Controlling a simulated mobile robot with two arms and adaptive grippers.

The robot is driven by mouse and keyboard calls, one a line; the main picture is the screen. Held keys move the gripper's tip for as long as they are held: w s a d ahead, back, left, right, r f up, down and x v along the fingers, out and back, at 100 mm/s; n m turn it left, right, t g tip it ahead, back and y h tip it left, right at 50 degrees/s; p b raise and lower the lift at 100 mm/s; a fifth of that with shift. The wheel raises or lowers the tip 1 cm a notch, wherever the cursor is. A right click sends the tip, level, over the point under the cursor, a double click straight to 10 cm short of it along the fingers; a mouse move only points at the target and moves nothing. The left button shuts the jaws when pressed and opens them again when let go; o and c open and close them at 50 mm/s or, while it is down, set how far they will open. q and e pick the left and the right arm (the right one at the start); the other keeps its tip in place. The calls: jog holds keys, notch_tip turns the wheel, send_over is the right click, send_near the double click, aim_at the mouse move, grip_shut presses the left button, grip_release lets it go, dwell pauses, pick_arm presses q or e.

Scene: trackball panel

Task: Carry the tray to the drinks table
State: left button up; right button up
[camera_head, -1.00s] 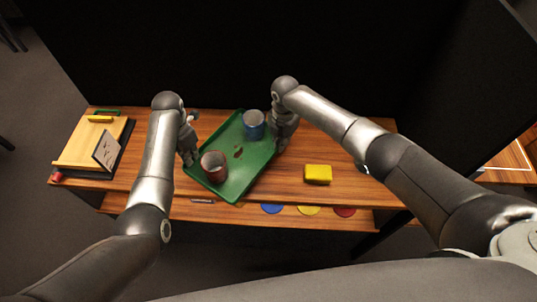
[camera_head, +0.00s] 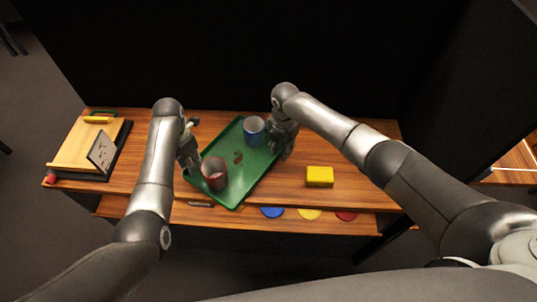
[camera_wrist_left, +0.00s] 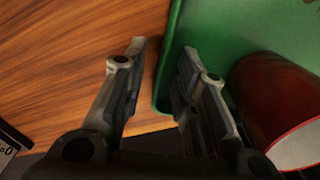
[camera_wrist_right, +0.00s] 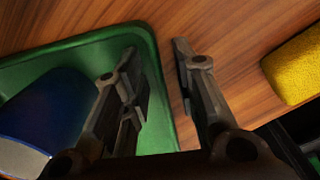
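The green tray (camera_head: 222,196) lies at a slant on the wooden table, carrying a red mug (camera_head: 214,174) at its near end and a blue mug (camera_head: 254,130) at its far end. My left gripper (camera_head: 190,160) is at the tray's left edge. In the left wrist view its fingers (camera_wrist_left: 162,55) stand apart, one on each side of the tray's rim. My right gripper (camera_head: 282,148) is at the tray's right edge beside the blue mug. In the right wrist view its fingers (camera_wrist_right: 155,55) also stand apart, with the rim between them.
A yellow block (camera_head: 320,177) lies right of the tray. A wooden board (camera_head: 79,146) with a small dark-lettered card (camera_head: 103,152) is at the table's left end. A dark wall rises behind. Another wooden surface (camera_head: 510,168) shows at far right.

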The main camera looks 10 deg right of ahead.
pick_arm(q)
jog(key=shift+r, duration=0.1)
pick_arm(e)
jog(key=shift+r, duration=0.1)
pick_arm(q)
notch_tip(320, 180, up, 12)
pick_arm(e)
notch_tip(320, 180, up, 12)
dwell(0.7)
